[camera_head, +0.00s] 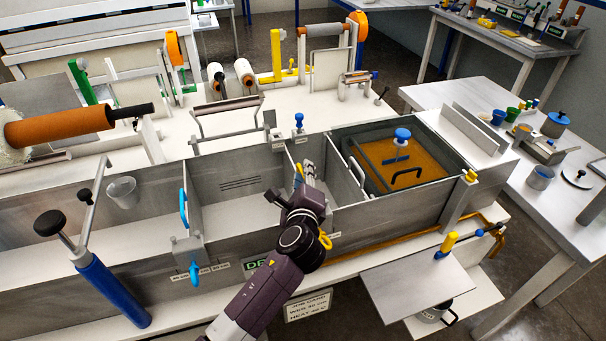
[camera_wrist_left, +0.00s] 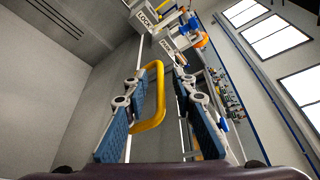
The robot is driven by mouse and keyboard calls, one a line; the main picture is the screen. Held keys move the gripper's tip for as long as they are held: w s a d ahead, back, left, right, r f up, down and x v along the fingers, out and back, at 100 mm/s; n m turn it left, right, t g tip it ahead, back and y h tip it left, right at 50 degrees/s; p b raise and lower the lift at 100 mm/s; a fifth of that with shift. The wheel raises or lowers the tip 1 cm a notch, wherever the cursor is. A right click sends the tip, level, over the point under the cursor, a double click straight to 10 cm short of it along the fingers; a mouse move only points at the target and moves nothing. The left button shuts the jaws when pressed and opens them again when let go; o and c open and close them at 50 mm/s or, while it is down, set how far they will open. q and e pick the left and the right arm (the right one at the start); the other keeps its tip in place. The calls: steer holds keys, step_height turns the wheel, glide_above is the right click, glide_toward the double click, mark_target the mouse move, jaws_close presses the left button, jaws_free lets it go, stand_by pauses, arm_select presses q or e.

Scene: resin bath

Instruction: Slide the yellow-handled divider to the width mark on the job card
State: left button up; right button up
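The yellow-handled divider (camera_head: 319,188) stands across the long grey bath, mostly hidden behind my left arm. Its yellow handle shows as a small piece (camera_head: 298,169) beside my left gripper (camera_head: 309,172). In the left wrist view the yellow handle (camera_wrist_left: 158,98) is a loop standing between the two blue finger pads of my left gripper (camera_wrist_left: 160,115). The fingers are apart, with gaps beside the handle. A yellow knob (camera_head: 325,240) shows low at the bath's front, right of my wrist. The job card (camera_head: 308,306) hangs on the front; its small print is hard to read. My right gripper is out of view.
A blue-handled divider (camera_head: 183,208) with a blue knob (camera_head: 194,271) stands to the left. An amber resin compartment (camera_head: 419,172) lies right. A cup (camera_head: 123,192) sits in the left section. The bath floor (camera_head: 237,214) between the dividers is bare.

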arm_select(q)
steer(key=v, duration=1.2)
stand_by(0.5)
